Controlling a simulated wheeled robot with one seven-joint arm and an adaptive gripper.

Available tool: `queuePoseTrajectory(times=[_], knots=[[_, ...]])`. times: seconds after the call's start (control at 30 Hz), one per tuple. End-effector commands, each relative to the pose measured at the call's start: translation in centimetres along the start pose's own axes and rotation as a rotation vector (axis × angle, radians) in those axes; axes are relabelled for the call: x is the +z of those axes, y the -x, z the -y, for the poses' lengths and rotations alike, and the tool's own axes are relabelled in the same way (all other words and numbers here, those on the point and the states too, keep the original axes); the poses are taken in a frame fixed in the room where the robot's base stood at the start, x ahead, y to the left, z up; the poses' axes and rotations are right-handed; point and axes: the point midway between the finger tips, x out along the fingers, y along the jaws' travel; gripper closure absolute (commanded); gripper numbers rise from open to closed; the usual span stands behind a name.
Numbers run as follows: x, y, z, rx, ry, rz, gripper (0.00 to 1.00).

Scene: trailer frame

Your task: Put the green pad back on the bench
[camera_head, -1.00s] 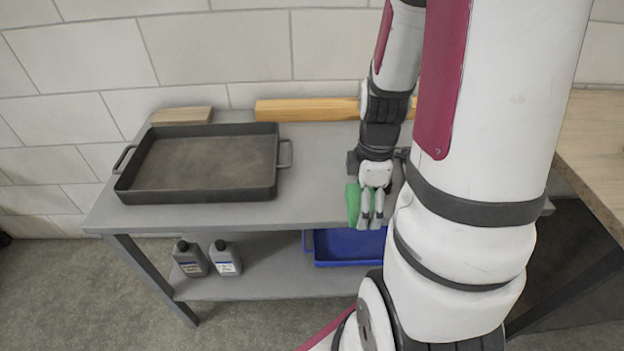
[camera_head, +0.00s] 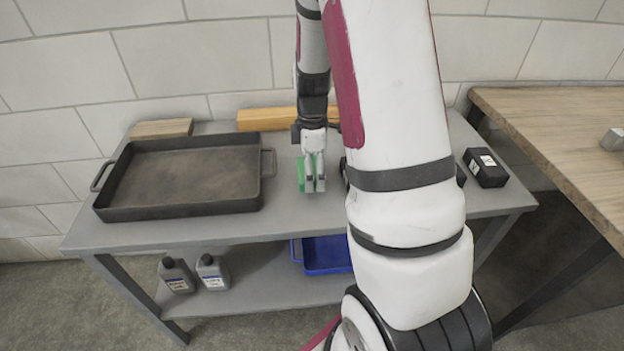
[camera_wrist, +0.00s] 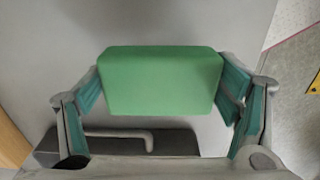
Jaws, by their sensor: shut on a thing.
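The green pad (camera_head: 304,176) is between the fingers of my gripper (camera_head: 314,186) in the head view. It also shows in the wrist view (camera_wrist: 160,80), where the fingers (camera_wrist: 165,110) close on it from both sides. I cannot tell whether the pad touches the bench top.
A black tray (camera_head: 115,210) with handles fills the bench's left part. A wooden block (camera_head: 161,128) and a long timber (camera_head: 262,119) lie behind. A black box (camera_head: 485,168) sits at the right. Two bottles (camera_head: 212,271) and a blue tray (camera_head: 325,256) are on the lower shelf.

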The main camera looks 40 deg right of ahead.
Motion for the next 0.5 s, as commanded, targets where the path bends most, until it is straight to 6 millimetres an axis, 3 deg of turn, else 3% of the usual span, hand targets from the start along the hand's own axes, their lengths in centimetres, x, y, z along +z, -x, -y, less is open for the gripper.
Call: queuePoseTrajectory(times=[0.3, 0.5], knots=[[0.0, -3.4, 0.0, -0.002, -0.001, 0.001, 0.43], [0.0, -3.4, 0.0, 0.001, -0.001, 0.0, 0.43]])
